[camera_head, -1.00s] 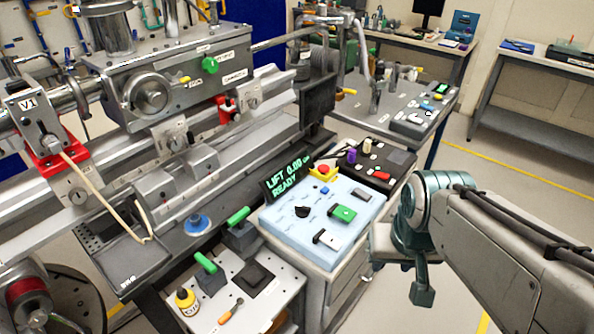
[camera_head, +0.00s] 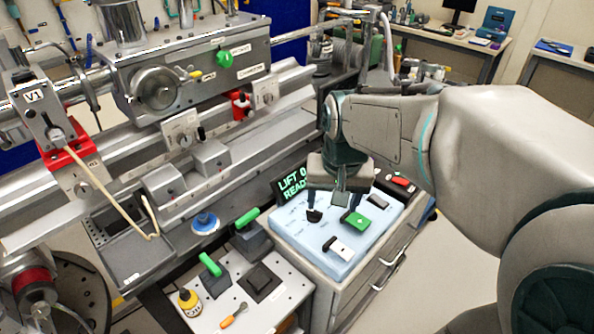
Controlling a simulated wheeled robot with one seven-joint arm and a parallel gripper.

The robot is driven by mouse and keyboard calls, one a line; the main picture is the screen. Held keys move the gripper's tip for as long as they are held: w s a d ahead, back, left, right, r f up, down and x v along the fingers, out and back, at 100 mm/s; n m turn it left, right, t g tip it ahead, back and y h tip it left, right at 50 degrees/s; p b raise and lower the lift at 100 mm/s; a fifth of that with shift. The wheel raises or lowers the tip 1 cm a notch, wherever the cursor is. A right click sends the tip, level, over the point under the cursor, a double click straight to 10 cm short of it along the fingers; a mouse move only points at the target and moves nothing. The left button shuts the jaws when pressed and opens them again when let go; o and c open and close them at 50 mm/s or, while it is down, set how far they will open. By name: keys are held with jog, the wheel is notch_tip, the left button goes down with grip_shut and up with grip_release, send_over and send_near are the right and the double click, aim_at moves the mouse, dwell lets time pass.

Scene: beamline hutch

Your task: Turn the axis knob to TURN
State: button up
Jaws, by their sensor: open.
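The light blue control box (camera_head: 345,264) stands on a cabinet right of centre. A black knob (camera_head: 314,216) sits on its top near the left side. I take it for the axis knob; its label is too small to read. My gripper (camera_head: 328,202) is open, pointing down over the box, just above and beside the knob. I cannot tell whether a finger touches it. The black display (camera_head: 293,184) behind shows "LIFT 0" and "READ", the rest hidden by my gripper. A green switch (camera_head: 355,222) and a white switch (camera_head: 337,247) sit nearby.
The large metal rail (camera_head: 190,128) runs behind. My arm hides much of the right side; some floor shows at lower right.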

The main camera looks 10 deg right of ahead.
jog(key=w+f+m+g, duration=0.2)
jog(key=w+f+m, duration=0.15)
jog(key=w, duration=0.95)
send_near(314, 214)
jog(key=shift+m, duration=0.25)
notch_tip(314, 214, down, 8)
jog(key=shift+w+d+f, duration=0.1)
jog(key=shift+w, duration=0.05)
jog(key=c, duration=1)
